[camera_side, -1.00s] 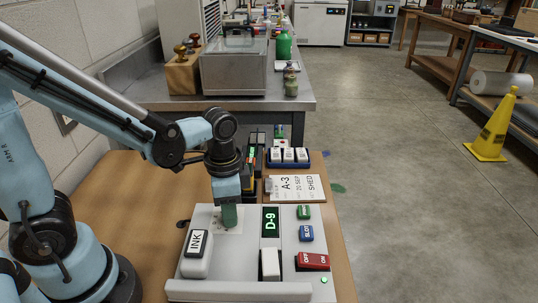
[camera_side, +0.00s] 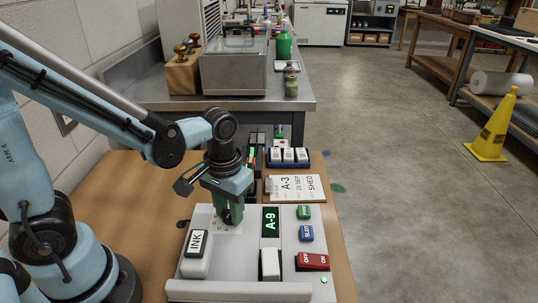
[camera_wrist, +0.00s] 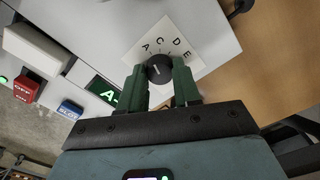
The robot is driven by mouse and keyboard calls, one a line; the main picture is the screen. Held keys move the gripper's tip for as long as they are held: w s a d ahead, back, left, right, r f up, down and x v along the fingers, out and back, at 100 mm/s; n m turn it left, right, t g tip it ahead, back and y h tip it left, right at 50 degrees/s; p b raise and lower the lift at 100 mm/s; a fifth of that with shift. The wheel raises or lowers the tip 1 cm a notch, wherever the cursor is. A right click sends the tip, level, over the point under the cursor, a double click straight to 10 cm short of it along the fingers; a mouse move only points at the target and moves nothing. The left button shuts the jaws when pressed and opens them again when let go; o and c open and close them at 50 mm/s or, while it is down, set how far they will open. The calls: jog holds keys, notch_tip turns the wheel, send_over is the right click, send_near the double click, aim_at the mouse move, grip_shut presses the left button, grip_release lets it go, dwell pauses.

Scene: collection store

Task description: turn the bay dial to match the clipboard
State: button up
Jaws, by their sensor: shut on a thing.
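The bay dial (camera_wrist: 159,69) is a round black knob with a pale pointer line, on a white lettered plate (camera_wrist: 184,42) in the wrist view. My gripper (camera_side: 230,216) is over the plate, and its green fingers are shut on the dial, one on each side. The green display (camera_side: 270,222) on the white machine (camera_side: 250,245) reads A-9. The clipboard (camera_side: 295,187) behind the machine shows A-3, 20 SEP and SHED. In the side view my fingers hide the dial.
The machine carries an INK block (camera_side: 196,252), a white lever (camera_side: 270,263), a green button (camera_side: 304,212), a blue SLOT button (camera_side: 306,233) and a red ON/OFF switch (camera_side: 312,261). A blue tray (camera_side: 289,165) with white blocks stands behind the clipboard.

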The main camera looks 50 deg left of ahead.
aim_at(227, 211)
jog(key=shift+n, duration=0.6)
jog(key=o, duration=1)
jog(key=shift+o, duration=0.2)
jog(key=shift+r, duration=0.15)
notch_tip(227, 211, up, 12)
dwell(0.4)
jog(key=a+f+m+t, duration=0.1)
jog(key=t, duration=0.1)
jog(key=a+f+m+t, duration=0.1)
jog(key=t, duration=0.1)
jog(key=a+m+t, duration=0.1)
jog(key=m+t, duration=0.1)
jog(key=t, duration=0.1)
jog(key=shift+w+a+f, duration=0.25)
jog(key=shift+w+f, duration=0.1)
jog(key=shift+f, duration=0.05)
